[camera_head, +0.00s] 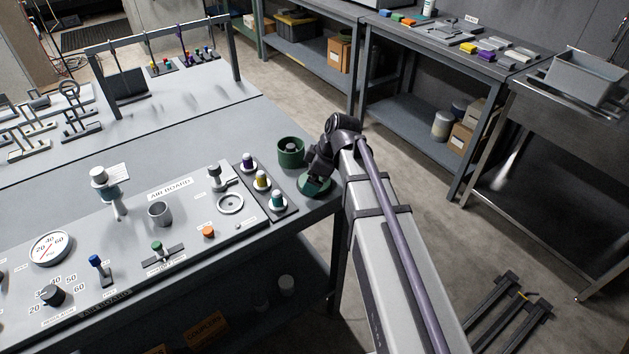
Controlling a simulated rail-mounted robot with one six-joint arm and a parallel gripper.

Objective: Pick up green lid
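A green round lid (314,186) lies flat near the right edge of the grey bench, as far as I can see. My gripper (317,178) is directly over it and hides its middle. The fingers are dark and small here, so I cannot tell whether they are open or shut on the lid. An open green pot (291,153) stands upright just behind and left of the lid, close to my gripper.
The air board (130,240) with a gauge, knobs and levers fills the bench front. A dark strip with purple, yellow and teal-topped fittings (262,181) stands left of the lid. A hook rack (160,60) is at the back.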

